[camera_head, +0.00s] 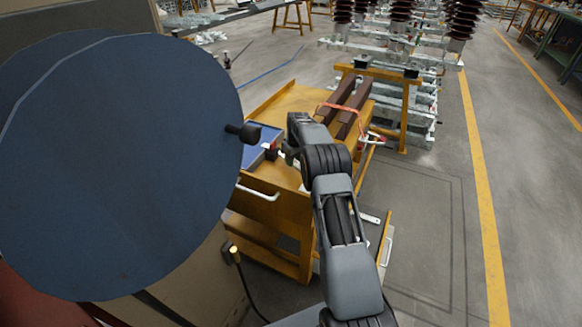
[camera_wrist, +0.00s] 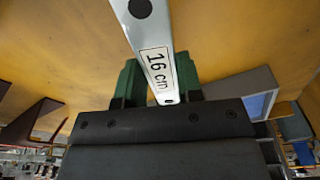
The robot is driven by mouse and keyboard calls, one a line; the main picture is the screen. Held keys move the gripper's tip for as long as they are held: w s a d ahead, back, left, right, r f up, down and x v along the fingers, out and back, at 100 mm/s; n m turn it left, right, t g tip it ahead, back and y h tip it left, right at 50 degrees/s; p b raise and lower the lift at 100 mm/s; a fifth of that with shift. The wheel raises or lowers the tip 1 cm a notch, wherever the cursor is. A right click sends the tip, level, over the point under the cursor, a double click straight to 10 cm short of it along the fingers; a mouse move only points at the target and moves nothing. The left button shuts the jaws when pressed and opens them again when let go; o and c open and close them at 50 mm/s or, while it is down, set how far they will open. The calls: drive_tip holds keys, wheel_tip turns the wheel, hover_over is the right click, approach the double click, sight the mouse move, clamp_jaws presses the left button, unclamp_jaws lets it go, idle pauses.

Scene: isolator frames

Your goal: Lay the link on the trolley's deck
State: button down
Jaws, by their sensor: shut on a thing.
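The link is a pale grey flat bar (camera_wrist: 143,30) with a "16 cm" label and a dark round hole. My gripper (camera_wrist: 158,80) is shut on the link between its green fingers in the wrist view. The bar extends away from the fingers toward the picture's top. The trolley's yellow deck (camera_head: 287,103) lies beneath my gripper (camera_head: 287,154) in the head view. The deck also fills the wrist view's background (camera_wrist: 60,45). The link is not clear in the head view, and I cannot tell how high it is above the deck.
A large blue disc (camera_head: 120,165) stands close on the left. Grey floor is open to the right.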

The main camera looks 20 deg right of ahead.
sight(292, 171)
drive_tip(key=shift+w+a+f, duration=0.15)
drive_tip(key=shift+w+f, duration=0.15)
drive_tip(key=shift+f, duration=1.45)
drive_tip(key=shift+f+b, duration=0.1)
drive_tip(key=shift+b, duration=0.2)
drive_tip(key=shift+f, duration=0.1)
drive_tip(key=c, duration=0.8)
unclamp_jaws()
